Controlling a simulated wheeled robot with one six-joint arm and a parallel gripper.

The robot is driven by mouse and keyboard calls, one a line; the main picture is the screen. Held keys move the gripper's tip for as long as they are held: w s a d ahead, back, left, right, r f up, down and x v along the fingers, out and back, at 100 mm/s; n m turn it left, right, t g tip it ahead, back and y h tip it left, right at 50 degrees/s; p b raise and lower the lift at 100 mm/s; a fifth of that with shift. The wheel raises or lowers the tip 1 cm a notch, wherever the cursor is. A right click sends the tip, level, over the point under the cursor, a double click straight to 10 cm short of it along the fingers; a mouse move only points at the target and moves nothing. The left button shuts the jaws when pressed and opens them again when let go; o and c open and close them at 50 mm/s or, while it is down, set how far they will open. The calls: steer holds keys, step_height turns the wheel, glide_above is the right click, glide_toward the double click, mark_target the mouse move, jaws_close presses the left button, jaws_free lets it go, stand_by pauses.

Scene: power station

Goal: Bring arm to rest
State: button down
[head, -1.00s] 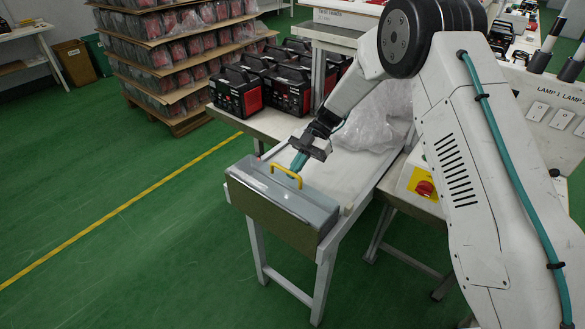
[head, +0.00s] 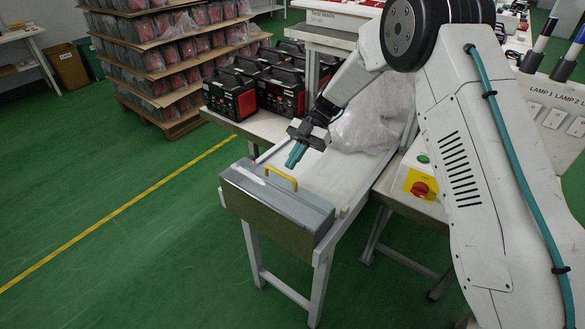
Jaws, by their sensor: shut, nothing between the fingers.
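My arm comes in from the right and reaches down to the left over a narrow white table. My gripper (head: 294,156), with teal fingers, is shut and empty. It hangs in the air above the table, just behind the yellow handle (head: 281,176) of a grey toolbox (head: 282,203). A gap shows between the fingertips and the handle.
The toolbox sits at the front end of the white table (head: 325,178). Black-and-red power units (head: 231,96) and a clear plastic bag (head: 365,120) stand behind my gripper. A yellow box with a red knob (head: 419,188) is at the right. Green floor is free at left.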

steer(key=w+d+f+m, duration=0.1)
steer(key=d+f+m, duration=0.1)
steer(key=w+d+f+m, duration=0.1)
steer(key=d+f+m, duration=0.1)
steer(key=w+d+f+m+h, duration=0.1)
steer(key=w+d+m, duration=0.1)
steer(key=m, duration=0.1)
steer(key=shift+d+f, duration=0.2)
steer(key=shift+f, duration=0.2)
steer(key=shift+s+d+r+m, duration=0.25)
steer(key=shift+s+m, duration=0.15)
steer(key=shift+m, duration=0.15)
steer(key=shift+s+d+r+m, duration=0.2)
steer(key=shift+s+m, duration=0.2)
steer(key=shift+m, duration=0.15)
steer(key=s+d+r+m+t+h, duration=0.35)
steer(key=s+d+r+m, duration=0.45)
steer(key=s+r+m, duration=0.5)
steer(key=s+d+r+m+t+h, duration=0.1)
steer(key=s+d+r+m+t, duration=0.1)
steer(key=s, duration=0.6)
steer(key=s+d+r+m+t+h, duration=0.1)
steer(key=s+d+r+m+t, duration=0.1)
steer(key=s+d+r, duration=0.2)
steer(key=s+d+r+m+t+h, duration=0.1)
steer(key=s+r, duration=0.5)
steer(key=s, duration=0.6)
steer(key=shift+d+m+t, duration=0.6)
steer(key=shift+d+t, duration=0.4)
steer(key=shift+t, duration=0.05)
